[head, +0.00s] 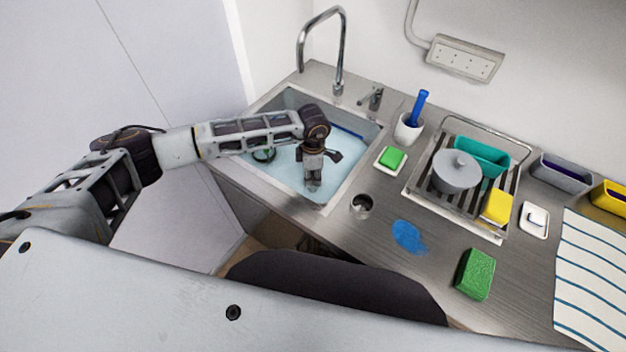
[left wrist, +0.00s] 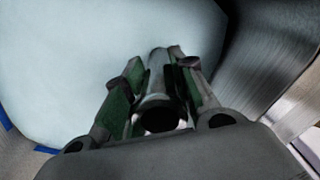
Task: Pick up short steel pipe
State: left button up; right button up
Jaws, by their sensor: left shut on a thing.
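My left gripper (head: 314,172) reaches down over the sink basin (head: 340,192), near its front right part. In the left wrist view the left gripper (left wrist: 160,85) has its two fingers closed on the sides of the short steel pipe (left wrist: 158,106). The pipe is a shiny grey tube with a dark open end towards the camera. Its far end points at the pale blue of the basin. I cannot tell whether it touches the water or the basin floor. My right gripper is not in view.
The faucet (head: 339,50) rises behind the basin. A small round metal container (head: 361,206) stands on the counter right of the basin. A green sponge (head: 391,158) lies on a white dish. A dish rack (head: 421,206) with a grey pot (head: 456,178) stands further right.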

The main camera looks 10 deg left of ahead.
pick_arm(q)
notch_tip(320, 180, up, 8)
jog(key=shift+r+b, duration=0.1)
jog(key=shift+b, duration=0.6)
jog(key=shift+r, duration=0.8)
